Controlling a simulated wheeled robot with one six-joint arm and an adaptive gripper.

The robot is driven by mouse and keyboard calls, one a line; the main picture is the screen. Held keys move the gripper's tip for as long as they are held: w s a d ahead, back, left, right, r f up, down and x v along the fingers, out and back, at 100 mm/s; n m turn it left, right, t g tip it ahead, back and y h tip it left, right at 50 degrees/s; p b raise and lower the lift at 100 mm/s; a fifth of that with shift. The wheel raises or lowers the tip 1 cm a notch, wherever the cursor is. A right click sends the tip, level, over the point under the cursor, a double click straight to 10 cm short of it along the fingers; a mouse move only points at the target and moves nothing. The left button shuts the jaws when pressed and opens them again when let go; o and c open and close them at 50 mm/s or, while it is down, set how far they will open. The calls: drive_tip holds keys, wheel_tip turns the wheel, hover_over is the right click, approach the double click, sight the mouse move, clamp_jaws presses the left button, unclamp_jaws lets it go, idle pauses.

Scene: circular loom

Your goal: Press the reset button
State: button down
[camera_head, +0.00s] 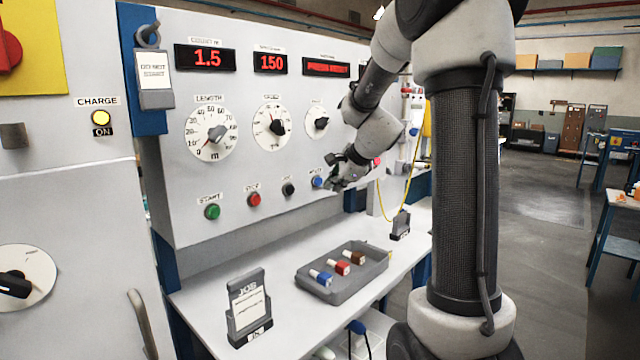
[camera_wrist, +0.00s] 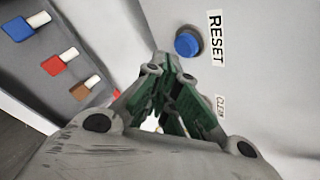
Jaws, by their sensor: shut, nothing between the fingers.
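The blue reset button (camera_head: 317,182) is at the right of the lower button row on the light grey panel. In the wrist view, the round blue button (camera_wrist: 187,43) sits beside its "RESET" label. My gripper (camera_head: 331,180) is just right of the button in the head view. In the wrist view, the green-padded fingers of my gripper (camera_wrist: 170,62) are shut with nothing between them, and their tips are near the button. A gap shows between tips and button there; how far they are from the panel I cannot tell.
The green start (camera_head: 212,212), red stop (camera_head: 254,199) and black (camera_head: 288,189) buttons stand left of the reset button. Dials and red displays are above. A grey tray (camera_head: 341,290) with blue, red and brown pieces and a card stand (camera_head: 249,308) are on the bench below.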

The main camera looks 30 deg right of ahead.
idle(0.5)
drive_tip(key=shift+w+a, duration=0.15)
drive_tip(key=shift+w, duration=0.25)
drive_tip(key=shift+w+a, duration=0.15)
drive_tip(key=shift+w, duration=0.25)
idle(0.6)
drive_tip(key=shift+s, duration=0.1)
drive_tip(key=shift+s+d, duration=0.3)
drive_tip(key=shift+s, duration=0.45)
drive_tip(key=s, duration=0.1)
drive_tip(key=s+d, duration=0.1)
drive_tip(key=s, duration=0.2)
drive_tip(key=shift+s+d, duration=0.35)
idle(1.5)
